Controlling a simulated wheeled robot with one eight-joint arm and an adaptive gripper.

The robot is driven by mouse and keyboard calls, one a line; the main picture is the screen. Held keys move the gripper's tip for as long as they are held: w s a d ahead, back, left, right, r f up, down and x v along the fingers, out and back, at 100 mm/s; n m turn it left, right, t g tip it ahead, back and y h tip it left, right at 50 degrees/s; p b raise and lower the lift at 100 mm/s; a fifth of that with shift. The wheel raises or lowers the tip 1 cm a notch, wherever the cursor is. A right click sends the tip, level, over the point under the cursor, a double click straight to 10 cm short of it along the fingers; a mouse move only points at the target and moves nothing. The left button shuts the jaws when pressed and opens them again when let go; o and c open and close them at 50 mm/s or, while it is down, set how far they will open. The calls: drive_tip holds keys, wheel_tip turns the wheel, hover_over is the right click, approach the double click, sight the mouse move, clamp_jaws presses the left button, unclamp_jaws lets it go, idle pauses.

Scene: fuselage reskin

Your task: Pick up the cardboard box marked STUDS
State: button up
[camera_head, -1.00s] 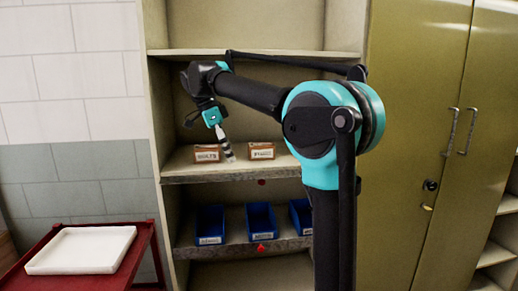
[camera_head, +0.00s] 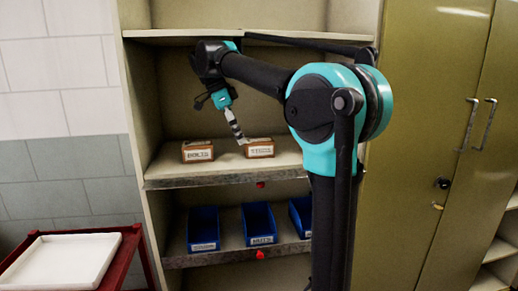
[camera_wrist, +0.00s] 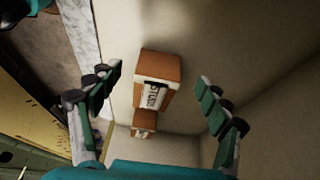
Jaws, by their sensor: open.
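The cardboard box marked STUDS (camera_head: 260,149) sits on the middle shelf, right of a similar box marked BOLTS (camera_head: 198,151). My gripper (camera_head: 240,138) is above and beside the left end of the STUDS box in the head view. In the wrist view my gripper (camera_wrist: 158,76) is open, with its fingers spread to either side of the STUDS box (camera_wrist: 158,72). The box lies ahead between them, and I see no finger touching it. The second box (camera_wrist: 144,123) shows smaller beyond it.
Blue bins (camera_head: 258,223) stand on the shelf below. The shelf unit's left side wall (camera_head: 139,100) and the shelf above (camera_head: 180,33) bound the space. A closed olive cabinet (camera_head: 420,130) is at right. A white tray (camera_head: 60,262) lies on a red cart (camera_head: 130,240) at left.

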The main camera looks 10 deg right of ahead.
sight(258, 140)
drive_tip(key=shift+d, duration=1.65)
drive_tip(key=d, duration=0.2)
drive_tip(key=shift+d, duration=0.35)
drive_tip(key=shift+x, duration=1.25)
drive_tip(key=shift+f, duration=0.25)
drive_tip(key=shift+f, duration=0.25)
drive_tip(key=c, duration=1.7)
